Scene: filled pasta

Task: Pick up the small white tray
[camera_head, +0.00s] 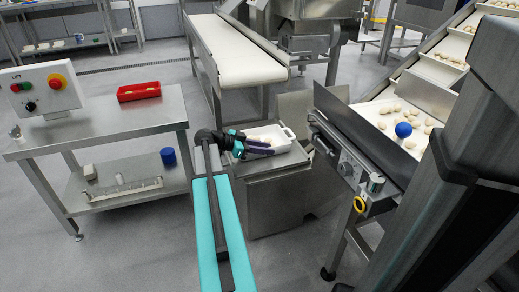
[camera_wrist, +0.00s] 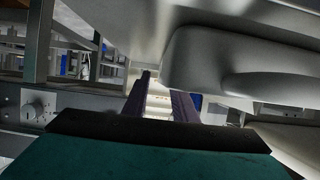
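The small white tray (camera_head: 285,143) sits on a steel surface in the middle of the head view, with pale pieces inside. My gripper (camera_head: 268,147) reaches it from the left, its purple fingers overlapping the tray's near left side. I cannot tell whether they touch it. In the wrist view the two fingers (camera_wrist: 161,88) stand apart, with a bright pale strip visible between them. A large, pale, rounded shape fills the upper right there, very close; I cannot tell if it is the tray.
A steel table (camera_head: 115,120) at the left holds a red tray (camera_head: 139,92) and a control box (camera_head: 40,88). A white conveyor (camera_head: 235,52) stands behind. An inclined conveyor (camera_head: 430,90) with pasta and a blue ball (camera_head: 403,130) stands close at the right.

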